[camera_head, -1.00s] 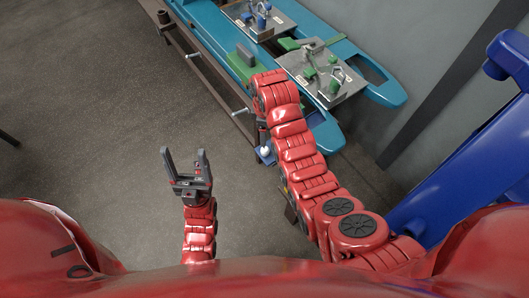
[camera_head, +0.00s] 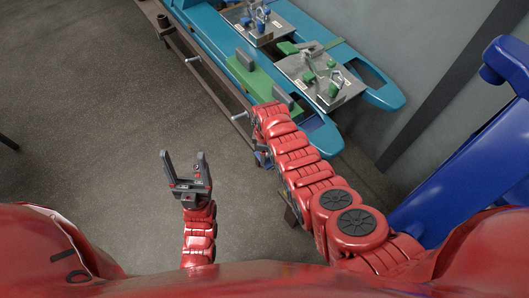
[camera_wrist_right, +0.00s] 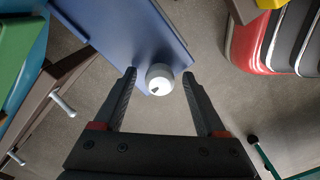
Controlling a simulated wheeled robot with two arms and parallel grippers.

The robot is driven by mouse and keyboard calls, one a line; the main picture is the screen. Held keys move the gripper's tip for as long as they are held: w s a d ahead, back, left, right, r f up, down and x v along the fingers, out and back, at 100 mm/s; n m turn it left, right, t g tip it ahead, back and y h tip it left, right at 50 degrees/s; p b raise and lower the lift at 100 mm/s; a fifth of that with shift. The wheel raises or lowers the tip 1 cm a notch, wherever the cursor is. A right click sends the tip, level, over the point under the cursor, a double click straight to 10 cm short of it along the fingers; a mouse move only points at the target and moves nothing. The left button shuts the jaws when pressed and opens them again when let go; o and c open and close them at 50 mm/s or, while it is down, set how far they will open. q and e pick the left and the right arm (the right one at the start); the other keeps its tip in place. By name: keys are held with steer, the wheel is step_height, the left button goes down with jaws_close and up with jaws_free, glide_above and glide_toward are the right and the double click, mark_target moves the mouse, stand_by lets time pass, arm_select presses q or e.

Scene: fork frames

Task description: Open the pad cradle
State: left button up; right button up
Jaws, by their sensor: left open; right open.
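I cannot tell for sure which part is the pad cradle. In the right wrist view a flat blue panel (camera_wrist_right: 115,30) carries a round white knob (camera_wrist_right: 159,79). My right gripper (camera_wrist_right: 159,75) is open, with a fingertip on either side of the knob; I cannot tell whether they touch it. In the head view the right gripper is mostly hidden by its own red arm, beside the near end of the teal fork frame (camera_head: 385,97). My left gripper (camera_head: 183,155) is open and empty above the floor, pointing away from me.
A green plate with grey pads (camera_head: 262,85) and metal plates with green clamps (camera_head: 318,84) and blue clamps (camera_head: 257,25) sit on the teal frame. A brown rail with metal handles (camera_head: 207,72) runs along its left side. A large blue structure (camera_head: 450,165) stands right.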

jaws_close()
stand_by(0.4)
stand_by(1.1)
